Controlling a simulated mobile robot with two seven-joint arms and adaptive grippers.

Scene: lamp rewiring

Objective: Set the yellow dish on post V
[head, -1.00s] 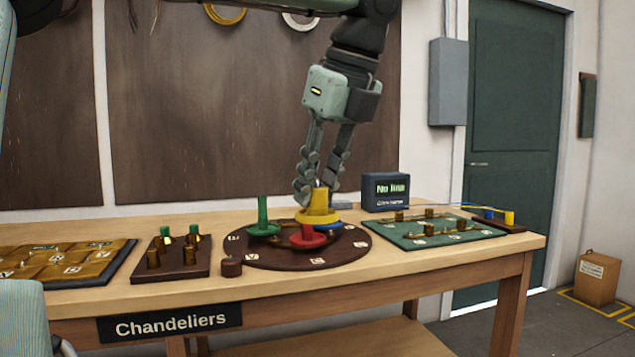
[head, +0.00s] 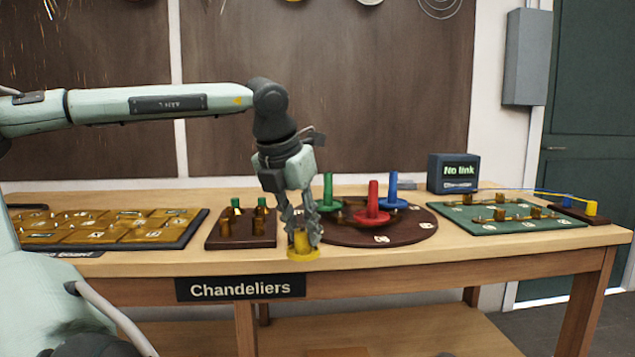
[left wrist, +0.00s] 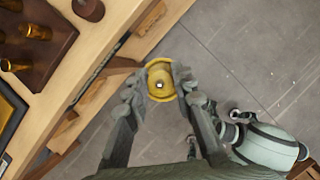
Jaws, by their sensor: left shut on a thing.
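My left gripper (head: 302,228) is shut on the yellow dish (head: 303,252), fingers pointing down. In the left wrist view the yellow dish (left wrist: 160,82) sits between the two fingertips (left wrist: 160,88), with grey floor behind it, just off the table's front edge. A round dark board (head: 335,240) stands right of the gripper. On it are a green dish (head: 328,193), a red dish (head: 372,205) and a blue dish (head: 394,190), each with a tall stem. The board's small labels are too small to read, so I cannot tell which post is V.
A dark block with brass posts (head: 240,230), some green-topped, stands left of the gripper. A tray of brass tiles (head: 120,228) lies further left. A green board with brass posts (head: 510,217) and a "No link" box (head: 453,172) are right.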

